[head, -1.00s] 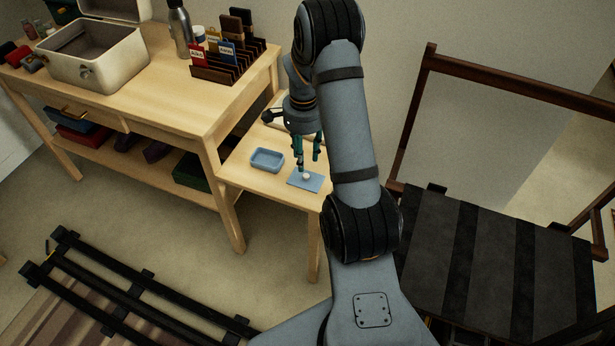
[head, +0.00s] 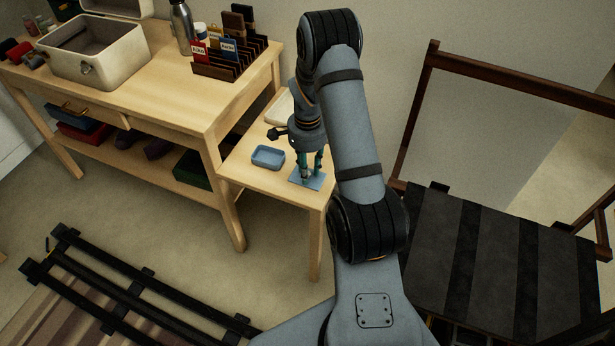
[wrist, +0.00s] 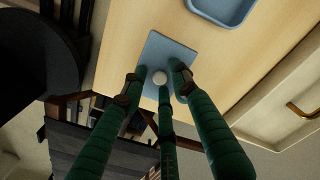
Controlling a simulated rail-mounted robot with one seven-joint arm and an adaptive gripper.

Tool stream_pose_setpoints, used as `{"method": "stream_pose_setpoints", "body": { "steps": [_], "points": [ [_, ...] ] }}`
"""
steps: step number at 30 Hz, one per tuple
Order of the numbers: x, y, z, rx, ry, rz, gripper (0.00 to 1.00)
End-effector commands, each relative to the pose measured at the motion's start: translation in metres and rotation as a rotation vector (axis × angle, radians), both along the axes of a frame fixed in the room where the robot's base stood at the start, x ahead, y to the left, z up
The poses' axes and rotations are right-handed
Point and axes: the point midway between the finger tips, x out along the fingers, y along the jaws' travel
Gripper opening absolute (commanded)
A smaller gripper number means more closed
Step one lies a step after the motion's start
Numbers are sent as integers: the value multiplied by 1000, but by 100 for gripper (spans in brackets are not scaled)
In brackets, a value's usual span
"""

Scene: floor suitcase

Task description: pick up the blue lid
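The blue lid (head: 306,181) is a flat blue rectangle lying on the low wooden side table. My gripper (head: 311,175) is directly above the lid, fingers pointing down. The knob is hidden by the fingers in the head view. Whether the fingertips touch the lid, I cannot tell.
An open blue box (head: 268,157) stands left of the lid on the same side table (head: 243,173). A larger desk (head: 150,95) with a white case (head: 95,55) and a card rack (head: 228,68) is to the left. A dark slatted chair (head: 490,250) stands to the right.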

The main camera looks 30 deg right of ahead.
Motion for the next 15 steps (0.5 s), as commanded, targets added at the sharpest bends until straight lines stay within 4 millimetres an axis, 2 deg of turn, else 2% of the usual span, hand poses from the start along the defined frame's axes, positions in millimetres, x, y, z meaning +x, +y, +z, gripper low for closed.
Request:
{"method": "stream_pose_setpoints", "body": {
  "steps": [13,15],
  "points": [
    [0,0,0,0,0,0,1],
    [0,0,0,0,0,0,1]
  ]
}}
